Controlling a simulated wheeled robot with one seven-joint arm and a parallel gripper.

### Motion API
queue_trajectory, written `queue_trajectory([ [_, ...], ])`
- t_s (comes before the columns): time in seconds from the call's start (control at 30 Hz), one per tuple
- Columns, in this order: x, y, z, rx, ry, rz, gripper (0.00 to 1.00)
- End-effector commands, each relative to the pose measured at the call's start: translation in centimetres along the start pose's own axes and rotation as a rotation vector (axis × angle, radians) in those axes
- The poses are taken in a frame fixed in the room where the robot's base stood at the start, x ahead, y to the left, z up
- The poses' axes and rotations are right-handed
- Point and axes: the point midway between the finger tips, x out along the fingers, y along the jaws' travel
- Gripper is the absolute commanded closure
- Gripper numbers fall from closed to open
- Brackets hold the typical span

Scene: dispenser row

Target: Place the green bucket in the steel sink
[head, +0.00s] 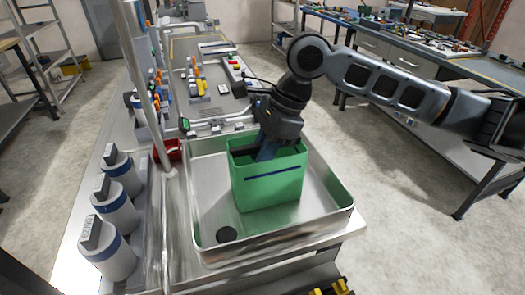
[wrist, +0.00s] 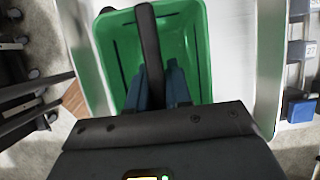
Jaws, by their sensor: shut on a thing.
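The green bucket (head: 268,185) is a rectangular open bin with a dark blue stripe. It is upright within the walls of the steel sink (head: 215,200); I cannot tell whether its base touches the sink floor. My gripper (head: 267,150) reaches down at the bucket's top and is shut on its dark handle. In the wrist view the bucket (wrist: 195,50) opens below my gripper (wrist: 158,95), and the dark handle (wrist: 147,35) runs between the blue fingers. The bucket looks empty inside where it shows. The sink's rim (wrist: 262,60) shows beside it.
A round dark drain (head: 226,234) is in the sink's front left. Grey dispensers with blue bands (head: 115,215) stand left of the sink, and a red bin (head: 168,151) sits by a metal post. A bench with small parts (head: 200,85) extends behind.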

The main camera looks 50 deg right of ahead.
Motion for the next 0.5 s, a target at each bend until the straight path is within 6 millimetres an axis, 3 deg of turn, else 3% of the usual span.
queue_trajectory([
  [0.03,0.16,0.01,-0.05,0.001,-0.001,0.001,1.00],
  [0.07,0.15,0.01,-0.07,0.000,0.000,0.001,0.79],
  [0.3,0.12,0.00,-0.06,0.000,0.000,0.000,0.56],
  [0.5,0.11,-0.01,-0.06,0.000,0.000,0.000,0.55],
])
